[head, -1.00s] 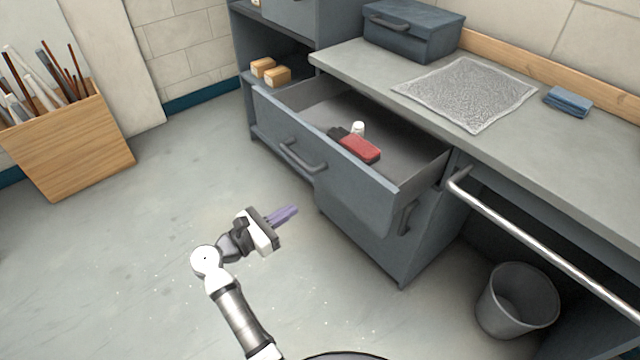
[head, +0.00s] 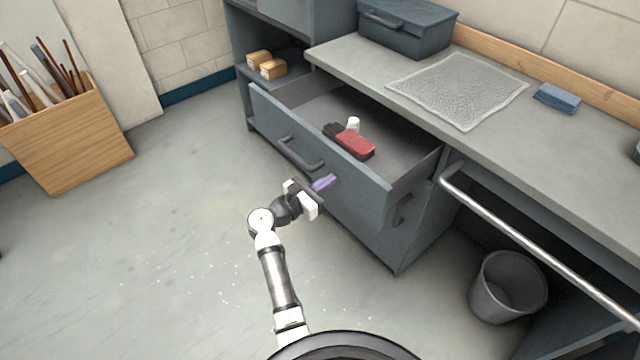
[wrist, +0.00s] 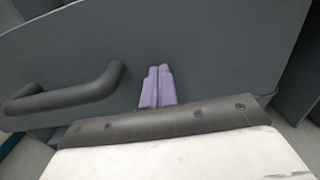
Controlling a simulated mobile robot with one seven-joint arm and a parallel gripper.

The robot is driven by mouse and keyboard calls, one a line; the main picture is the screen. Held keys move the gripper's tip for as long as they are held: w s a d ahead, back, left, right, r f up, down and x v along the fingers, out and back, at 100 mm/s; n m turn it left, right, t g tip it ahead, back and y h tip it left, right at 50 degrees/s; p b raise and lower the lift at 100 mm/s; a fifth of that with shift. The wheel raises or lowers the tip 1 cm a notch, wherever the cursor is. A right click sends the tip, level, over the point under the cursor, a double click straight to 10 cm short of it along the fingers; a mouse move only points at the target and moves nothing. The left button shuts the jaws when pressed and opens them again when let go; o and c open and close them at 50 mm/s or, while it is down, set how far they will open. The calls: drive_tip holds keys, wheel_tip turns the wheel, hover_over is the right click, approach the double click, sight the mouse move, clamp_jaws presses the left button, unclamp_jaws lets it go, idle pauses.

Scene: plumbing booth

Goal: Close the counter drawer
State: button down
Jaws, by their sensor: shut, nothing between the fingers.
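The counter drawer (head: 345,178) stands pulled out from under the grey counter, with its dark bar handle (head: 300,155) on the front. Inside lie a red and black object (head: 354,145) and a small white item (head: 353,124). My gripper (head: 324,182) has purple fingers, shut and empty, at the drawer front, right of and below the handle. In the wrist view the fingers (wrist: 157,87) point at the flat grey front panel (wrist: 200,50), with the handle (wrist: 70,95) to their left. I cannot tell whether the fingertips touch the panel.
A toolbox (head: 408,28), a mesh mat (head: 458,90) and a blue cloth (head: 557,98) are on the counter (head: 345,58). A metal rail (head: 530,240) and a bin (head: 507,288) are at the right. A wooden crate (head: 70,145) stands left. The floor between is clear.

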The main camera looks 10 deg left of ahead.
idle(0.3)
drive_tip(key=b, duration=1.1)
hover_over(386, 156)
drive_tip(key=shift+s+a+f, duration=0.1)
drive_tip(key=shift+s+a, duration=0.15)
drive_tip(key=shift+w+d, duration=0.15)
drive_tip(key=shift+w, duration=0.1)
drive_tip(key=shift+w+r, duration=0.1)
drive_tip(key=shift+r, duration=0.3)
drive_tip(key=shift+d+r, duration=0.1)
drive_tip(key=shift+d, duration=0.05)
